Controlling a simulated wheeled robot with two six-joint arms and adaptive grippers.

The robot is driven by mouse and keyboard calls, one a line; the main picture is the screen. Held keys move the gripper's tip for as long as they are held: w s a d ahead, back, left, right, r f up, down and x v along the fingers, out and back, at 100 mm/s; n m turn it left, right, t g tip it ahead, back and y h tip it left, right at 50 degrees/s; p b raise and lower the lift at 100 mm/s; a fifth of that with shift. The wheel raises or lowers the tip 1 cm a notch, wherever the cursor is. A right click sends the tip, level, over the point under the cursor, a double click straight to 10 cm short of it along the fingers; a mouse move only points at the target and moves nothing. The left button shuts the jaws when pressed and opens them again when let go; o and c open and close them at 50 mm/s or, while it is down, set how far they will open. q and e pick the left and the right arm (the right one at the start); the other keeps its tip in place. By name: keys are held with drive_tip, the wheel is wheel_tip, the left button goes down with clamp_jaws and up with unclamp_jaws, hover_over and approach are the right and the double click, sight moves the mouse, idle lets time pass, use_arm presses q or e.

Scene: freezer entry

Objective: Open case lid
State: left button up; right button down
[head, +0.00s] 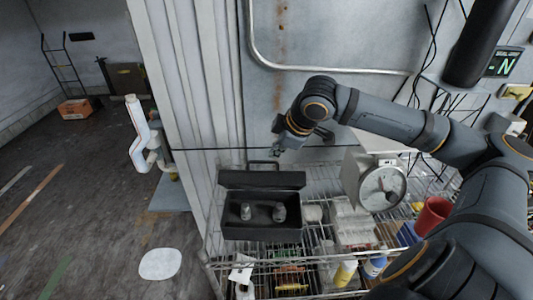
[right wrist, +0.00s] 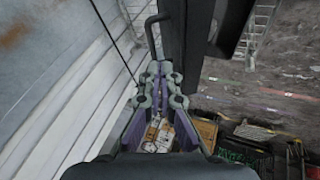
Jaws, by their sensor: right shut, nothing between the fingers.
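The black case (head: 262,230) stands on a wire shelf with its lid (head: 262,180) raised at the back. Two small grey objects (head: 262,212) sit inside it. A thin handle (head: 263,163) shows at the lid's top edge. My right gripper (head: 277,151) is shut and empty, just above the lid and right of the handle. In the right wrist view the closed fingers (right wrist: 160,68) point toward a dark panel (right wrist: 185,40), likely the lid, and a bent dark handle (right wrist: 152,32). Contact with either cannot be told. My left gripper is not in view.
A dial scale (head: 382,187) and a red cup (head: 432,215) stand on the wire rack (head: 215,245) right of the case. Bottles (head: 346,272) sit lower. A metal rail (head: 330,70) runs along the wall behind. Open floor (head: 60,220) lies left.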

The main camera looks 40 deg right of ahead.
sight(263, 175)
drive_tip(key=p+x, duration=0.2)
drive_tip(key=x, duration=0.1)
drive_tip(key=shift+w+p, duration=0.25)
drive_tip(key=shift+p, duration=0.1)
drive_tip(key=x, duration=0.2)
drive_tip(key=shift+f+p, duration=0.25)
drive_tip(key=shift+p, duration=0.1)
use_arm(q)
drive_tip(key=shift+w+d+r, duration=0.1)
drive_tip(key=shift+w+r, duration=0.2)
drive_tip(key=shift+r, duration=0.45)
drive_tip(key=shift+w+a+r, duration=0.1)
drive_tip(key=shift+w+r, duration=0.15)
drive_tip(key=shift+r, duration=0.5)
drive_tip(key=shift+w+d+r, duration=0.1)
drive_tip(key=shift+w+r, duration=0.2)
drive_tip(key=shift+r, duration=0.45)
use_arm(e)
drive_tip(key=shift+x, duration=0.8)
